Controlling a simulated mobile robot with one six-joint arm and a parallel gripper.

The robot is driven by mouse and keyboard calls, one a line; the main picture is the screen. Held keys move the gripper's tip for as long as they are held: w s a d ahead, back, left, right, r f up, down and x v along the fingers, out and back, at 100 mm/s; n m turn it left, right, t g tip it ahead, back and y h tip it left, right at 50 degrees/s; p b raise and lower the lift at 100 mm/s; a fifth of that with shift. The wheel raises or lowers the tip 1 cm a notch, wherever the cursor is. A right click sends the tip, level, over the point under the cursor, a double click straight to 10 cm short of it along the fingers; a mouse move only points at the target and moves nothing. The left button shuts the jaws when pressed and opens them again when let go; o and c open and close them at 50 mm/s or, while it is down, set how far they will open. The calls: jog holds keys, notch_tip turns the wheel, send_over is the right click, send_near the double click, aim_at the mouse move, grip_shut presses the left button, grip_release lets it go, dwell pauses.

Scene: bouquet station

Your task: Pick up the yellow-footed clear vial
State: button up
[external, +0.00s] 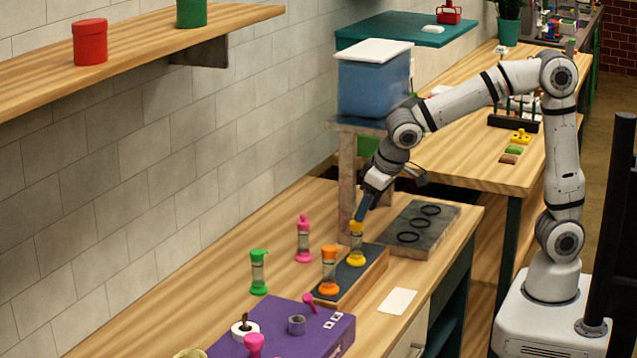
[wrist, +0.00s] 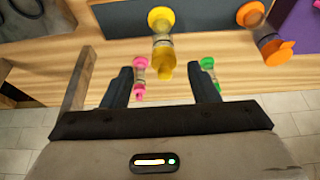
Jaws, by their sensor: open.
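The yellow-footed clear vial (external: 356,244) stands upright on the dark top of a wooden tray (external: 373,279), toward its far end. It has a yellow cap and a yellow foot. In the wrist view the vial (wrist: 162,42) shows between and beyond my fingers. My gripper (external: 363,207) is open just above and beside the vial's cap, with its fingers pointing down. In the wrist view my gripper (wrist: 163,88) has its two dark fingers wide apart with nothing held. I cannot tell whether a finger touches the cap.
An orange vial (external: 329,272) stands on the same tray. A pink vial (external: 303,240) and a green vial (external: 258,272) stand on the table behind. A grey block with round recesses (external: 401,239) lies to the right. A wooden post (external: 347,180) stands close behind my gripper.

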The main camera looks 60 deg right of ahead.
aim_at(353, 232)
jog(key=x, duration=0.2)
jog(key=p+x, duration=0.1)
jog(key=x, duration=0.5)
jog(key=shift+w+a, duration=0.1)
jog(key=shift+a, duration=0.15)
jog(key=shift+c, duration=0.4)
grip_shut()
jog(key=shift+r, duration=0.1)
